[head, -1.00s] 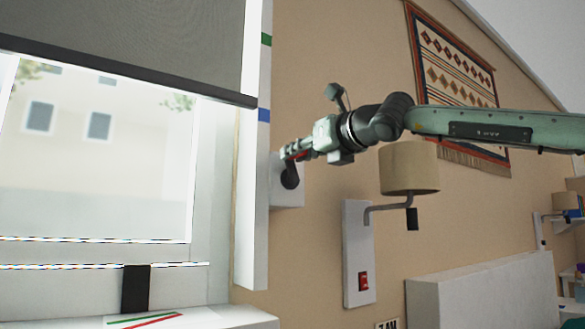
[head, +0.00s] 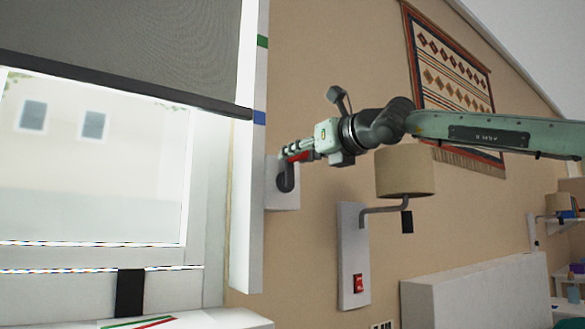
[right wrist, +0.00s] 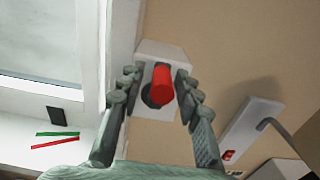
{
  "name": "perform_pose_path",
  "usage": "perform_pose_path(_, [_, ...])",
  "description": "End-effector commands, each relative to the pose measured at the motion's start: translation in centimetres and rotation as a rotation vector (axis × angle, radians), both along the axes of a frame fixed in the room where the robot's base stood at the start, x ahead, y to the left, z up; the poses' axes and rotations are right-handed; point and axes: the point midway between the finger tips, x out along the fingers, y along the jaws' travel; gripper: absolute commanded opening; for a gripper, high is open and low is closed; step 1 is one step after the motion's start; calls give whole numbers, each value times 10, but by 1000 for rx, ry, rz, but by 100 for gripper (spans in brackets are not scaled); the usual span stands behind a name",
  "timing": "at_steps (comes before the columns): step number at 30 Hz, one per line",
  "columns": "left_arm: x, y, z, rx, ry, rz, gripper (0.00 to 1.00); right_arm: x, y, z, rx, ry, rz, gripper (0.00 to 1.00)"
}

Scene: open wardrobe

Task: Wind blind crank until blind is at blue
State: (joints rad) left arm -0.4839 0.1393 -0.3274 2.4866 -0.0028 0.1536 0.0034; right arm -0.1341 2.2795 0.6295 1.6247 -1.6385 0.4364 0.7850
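The grey blind (head: 120,45) hangs over the window. The right end of its dark bottom bar (head: 180,93) is about level with the blue mark (head: 259,117) on the white frame. A green mark (head: 262,41) is higher up. The crank has a white wall box (head: 283,200), a dark arm (head: 286,180) and a red handle (head: 299,156), which also shows in the right wrist view (right wrist: 163,84). My right gripper (right wrist: 157,78) has its fingers apart on both sides of the red handle, with a visible gap at the left finger. My left gripper is out of view.
A wall lamp (head: 406,171) with a white plate and red switch (head: 358,283) is just below my right arm. A patterned hanging (head: 450,85) is on the wall behind. The white sill (head: 215,319) is at lower left.

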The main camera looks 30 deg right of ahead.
Motion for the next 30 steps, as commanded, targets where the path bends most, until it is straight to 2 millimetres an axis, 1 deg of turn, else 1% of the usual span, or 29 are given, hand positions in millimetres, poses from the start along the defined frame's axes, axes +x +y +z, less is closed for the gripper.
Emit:
perform_pose_path(1, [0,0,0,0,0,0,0,0,0,0,0,0,0,43])
perform_pose_path(2, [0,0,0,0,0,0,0,0,0,0,0,0,0,47])
perform_pose_path(3, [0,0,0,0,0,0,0,0,0,0,0,0,-1,48])
perform_pose_path(17, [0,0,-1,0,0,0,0,-1,-1,0,1,0,-2,48])
perform_pose_path(20, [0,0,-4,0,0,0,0,-7,-2,0,1,-2,-2,48])
perform_pose_path(30, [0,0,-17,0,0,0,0,-41,-7,-1,1,-3,-2,48])
